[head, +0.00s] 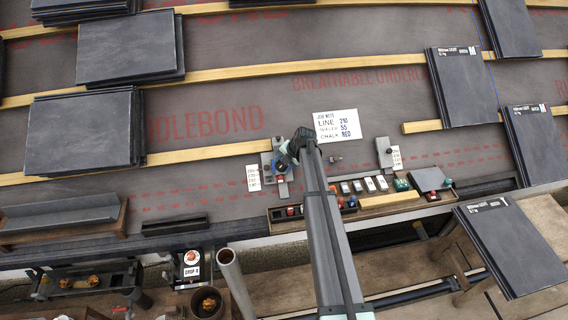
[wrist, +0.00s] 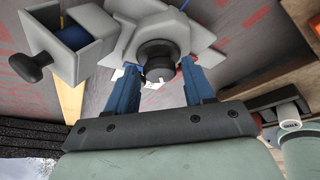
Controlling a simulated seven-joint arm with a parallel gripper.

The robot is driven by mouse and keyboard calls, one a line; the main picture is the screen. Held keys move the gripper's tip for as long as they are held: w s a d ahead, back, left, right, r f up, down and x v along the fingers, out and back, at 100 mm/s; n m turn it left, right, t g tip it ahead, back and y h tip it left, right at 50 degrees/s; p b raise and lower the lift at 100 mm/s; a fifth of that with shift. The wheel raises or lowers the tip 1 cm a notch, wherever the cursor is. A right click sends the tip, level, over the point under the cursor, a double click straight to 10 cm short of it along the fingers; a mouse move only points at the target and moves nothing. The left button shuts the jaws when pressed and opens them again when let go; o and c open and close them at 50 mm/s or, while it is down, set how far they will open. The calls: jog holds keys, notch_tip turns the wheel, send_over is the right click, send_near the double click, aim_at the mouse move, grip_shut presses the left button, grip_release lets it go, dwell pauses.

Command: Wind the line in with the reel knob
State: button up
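A grey line reel unit (wrist: 118,25) fills the top of the wrist view. A dark round knob (wrist: 158,66) on it points toward me and sits between the fingers of my gripper (wrist: 160,84). The two blue fingers are spread, one on each side of the knob, with gaps visible; I see no firm contact. To the left is a grey open box (wrist: 75,55) with something blue inside and a black knob (wrist: 31,66) on its front. In the head view the grey unit (head: 268,172) lies on the underlay, partly hidden by my gripper (head: 283,163).
A white job note (head: 337,125) lies to the upper right. A second grey block (head: 384,153) stands to the right. A wooden tray (head: 385,207) with several small items runs below. Dark slate stacks (head: 85,130) lie left and right. Wooden battens (head: 250,72) cross the roof.

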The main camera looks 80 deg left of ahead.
jog(key=c, duration=0.8)
jog(key=shift+o, duration=0.2)
jog(key=shift+m, duration=0.3)
